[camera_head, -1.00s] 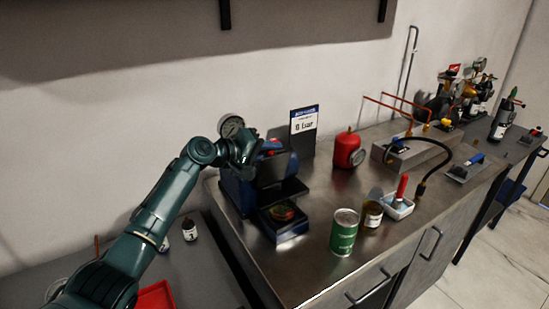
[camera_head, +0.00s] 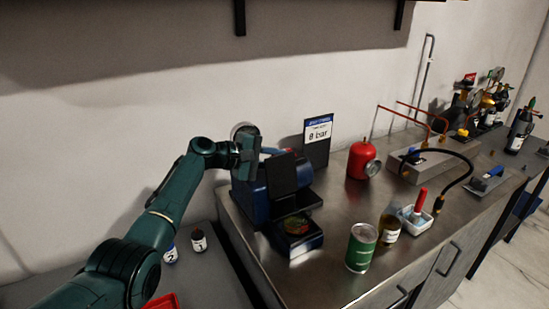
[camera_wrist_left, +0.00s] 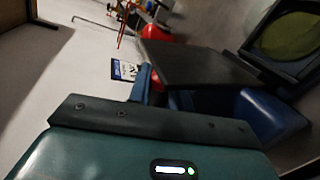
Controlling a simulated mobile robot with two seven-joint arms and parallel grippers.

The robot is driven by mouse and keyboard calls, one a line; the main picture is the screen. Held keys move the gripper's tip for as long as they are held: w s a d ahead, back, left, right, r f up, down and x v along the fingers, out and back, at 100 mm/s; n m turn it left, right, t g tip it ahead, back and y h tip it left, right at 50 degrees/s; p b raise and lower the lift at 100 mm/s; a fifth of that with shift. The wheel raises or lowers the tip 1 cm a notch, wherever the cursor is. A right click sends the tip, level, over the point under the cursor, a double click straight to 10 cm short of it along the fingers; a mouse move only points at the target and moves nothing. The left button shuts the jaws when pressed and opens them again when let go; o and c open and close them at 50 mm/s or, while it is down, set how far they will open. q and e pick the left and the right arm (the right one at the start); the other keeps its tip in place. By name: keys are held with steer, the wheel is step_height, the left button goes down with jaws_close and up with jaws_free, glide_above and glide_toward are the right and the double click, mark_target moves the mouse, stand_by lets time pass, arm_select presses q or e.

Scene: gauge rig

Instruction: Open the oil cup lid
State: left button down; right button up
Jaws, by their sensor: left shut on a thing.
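A blue machine (camera_head: 250,195) with an upright black panel (camera_head: 288,175) stands at the left end of the steel bench. In front of it is a dark box with a round greenish face (camera_head: 297,226). The panel fills the middle of the left wrist view (camera_wrist_left: 200,65). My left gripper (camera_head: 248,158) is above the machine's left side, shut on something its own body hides. A round pale-rimmed dial (camera_head: 245,129) shows partly behind it. I cannot make out the oil cup lid for certain. My right gripper is not in view.
A bar sign (camera_head: 318,135), red cylinder (camera_head: 361,161), green can (camera_head: 361,248), amber jar (camera_head: 389,228) and white tray (camera_head: 414,222) stand on the bench. Two small bottles (camera_head: 198,240) are on the lower surface left, near a red tray (camera_head: 163,301).

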arm_select(q)
steer(key=c, duration=1.3)
jaws_free()
steer(key=shift+b+v, duration=0.3)
steer(key=shift+v, duration=6.3)
steer(key=shift+w, duration=0.1)
